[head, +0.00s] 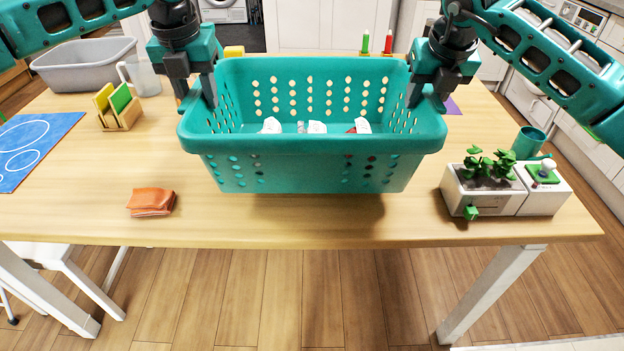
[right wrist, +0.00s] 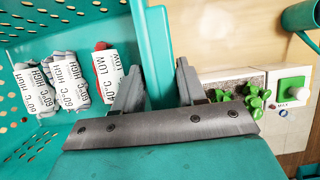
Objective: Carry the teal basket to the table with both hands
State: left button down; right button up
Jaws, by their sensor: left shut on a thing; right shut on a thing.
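The teal basket (head: 300,172) is in the middle of the head view, upright and level, over the wooden table (head: 90,185). A shadow lies on the tabletop below its front; I cannot tell for sure whether its base touches the table. My left gripper (head: 196,98) is shut on the basket's left rim. My right gripper (head: 427,98) is shut on its right rim; the right wrist view shows the fingers (right wrist: 160,88) on both sides of that wall. Several rolled items with white temperature labels (right wrist: 62,82) lie inside the basket.
A planter (head: 482,188) with a white-and-green box stands right of the basket, near a teal watering can (head: 530,142). A folded orange cloth (head: 152,201) lies front left. A blue mat (head: 35,140), card holder (head: 120,115), jug (head: 143,78) and grey tub (head: 85,65) are at left.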

aim_at(204, 116)
pick_arm(q)
jog(key=shift+d, duration=0.35)
pick_arm(e)
jog(key=shift+a, duration=0.35)
